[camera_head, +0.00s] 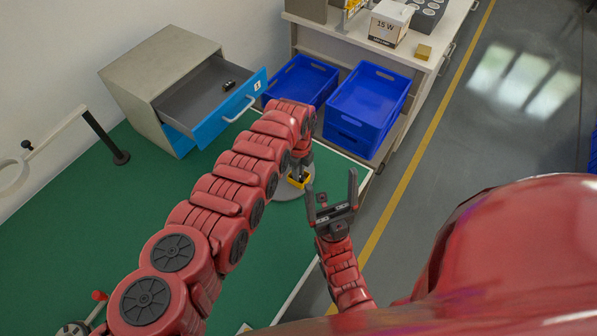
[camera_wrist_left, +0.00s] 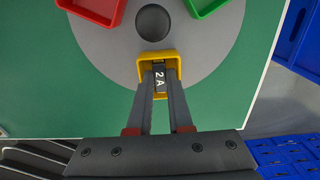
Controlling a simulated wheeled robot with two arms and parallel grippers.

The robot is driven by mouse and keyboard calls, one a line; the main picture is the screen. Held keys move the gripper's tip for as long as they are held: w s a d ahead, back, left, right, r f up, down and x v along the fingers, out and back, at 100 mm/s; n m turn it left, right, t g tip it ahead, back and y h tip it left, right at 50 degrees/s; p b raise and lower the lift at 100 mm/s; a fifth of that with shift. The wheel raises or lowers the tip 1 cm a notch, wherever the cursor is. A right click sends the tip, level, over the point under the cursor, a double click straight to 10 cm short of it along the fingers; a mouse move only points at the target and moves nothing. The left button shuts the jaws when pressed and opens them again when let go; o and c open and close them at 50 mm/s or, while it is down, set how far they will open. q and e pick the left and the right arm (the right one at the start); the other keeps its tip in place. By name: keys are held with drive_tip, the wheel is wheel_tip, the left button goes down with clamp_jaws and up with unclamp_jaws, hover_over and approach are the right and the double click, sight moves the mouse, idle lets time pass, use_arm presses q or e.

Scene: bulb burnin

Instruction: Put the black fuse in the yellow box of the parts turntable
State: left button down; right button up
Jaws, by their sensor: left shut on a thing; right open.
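A black fuse (camera_wrist_left: 160,78) marked "2 A" is gripped between the fingertips of my left gripper (camera_wrist_left: 161,84). In the left wrist view it lies within the outline of the yellow box (camera_wrist_left: 172,58) on the grey turntable (camera_wrist_left: 209,58). I cannot tell whether it touches the box floor. In the head view my left arm hides most of the turntable; the yellow box (camera_head: 297,182) shows just under the left gripper (camera_head: 300,172). My right gripper (camera_head: 333,197) is open and empty, to the right of the turntable.
Red (camera_wrist_left: 99,9) and green (camera_wrist_left: 207,5) boxes sit on the turntable around a dark knob (camera_wrist_left: 153,22). An open drawer (camera_head: 210,98) with a small black item (camera_head: 229,85) stands at the back left. Blue crates (camera_head: 368,105) stand beyond the green table (camera_head: 60,215).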

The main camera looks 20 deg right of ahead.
use_arm(q)
drive_tip(key=shift+f, duration=0.3)
